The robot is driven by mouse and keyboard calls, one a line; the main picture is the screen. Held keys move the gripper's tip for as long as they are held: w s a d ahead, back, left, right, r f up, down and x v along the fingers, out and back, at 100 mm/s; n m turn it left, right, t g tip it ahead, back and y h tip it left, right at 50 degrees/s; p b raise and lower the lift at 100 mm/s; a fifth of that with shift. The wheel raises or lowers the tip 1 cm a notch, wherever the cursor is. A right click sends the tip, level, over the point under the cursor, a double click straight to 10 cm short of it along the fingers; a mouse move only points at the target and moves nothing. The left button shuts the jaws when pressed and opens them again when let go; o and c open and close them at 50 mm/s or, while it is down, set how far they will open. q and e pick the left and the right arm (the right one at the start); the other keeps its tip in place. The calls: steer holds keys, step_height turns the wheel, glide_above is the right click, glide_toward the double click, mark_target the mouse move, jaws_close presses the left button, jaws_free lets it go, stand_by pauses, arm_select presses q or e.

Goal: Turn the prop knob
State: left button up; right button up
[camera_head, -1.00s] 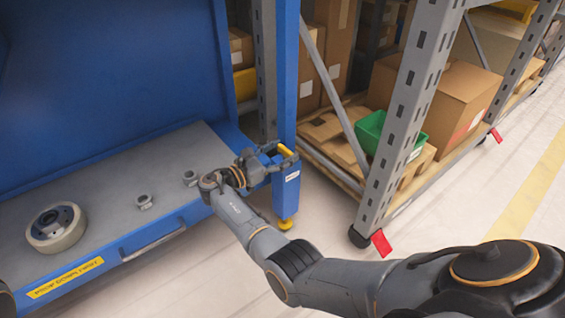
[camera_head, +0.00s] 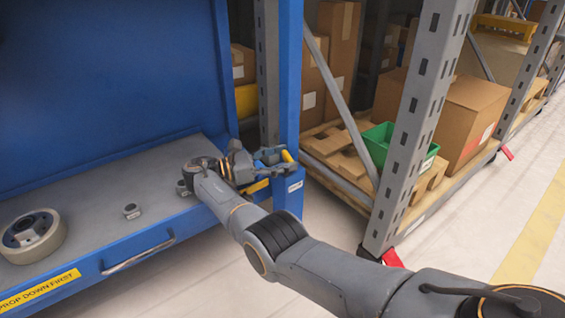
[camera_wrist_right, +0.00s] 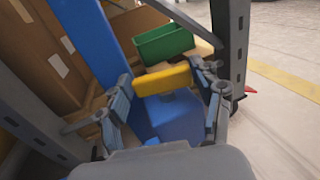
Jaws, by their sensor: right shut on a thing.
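The prop knob is a yellow bar on top of a blue prop, at the right front corner of the blue workbench. In the head view the knob (camera_head: 287,156) shows just beyond my right gripper (camera_head: 273,160). In the right wrist view the yellow knob (camera_wrist_right: 163,80) lies between the two finger pads of the right gripper (camera_wrist_right: 166,92), with the blue prop body (camera_wrist_right: 175,115) below it. My right gripper is shut on the knob. My left gripper is not in view.
On the grey bench top (camera_head: 90,190) lie a wheel (camera_head: 33,236) and a metal nut (camera_head: 132,211). A blue post (camera_head: 288,80) stands right behind the prop. A rack upright (camera_head: 416,130), green bin (camera_head: 390,142) and cartons (camera_head: 472,118) stand to the right.

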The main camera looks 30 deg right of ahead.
steer(key=shift+d, duration=0.15)
steer(key=o, duration=1.2)
steer(key=shift+c, duration=0.2)
step_height(320, 180, up, 10)
steer(key=shift+c, duration=0.2)
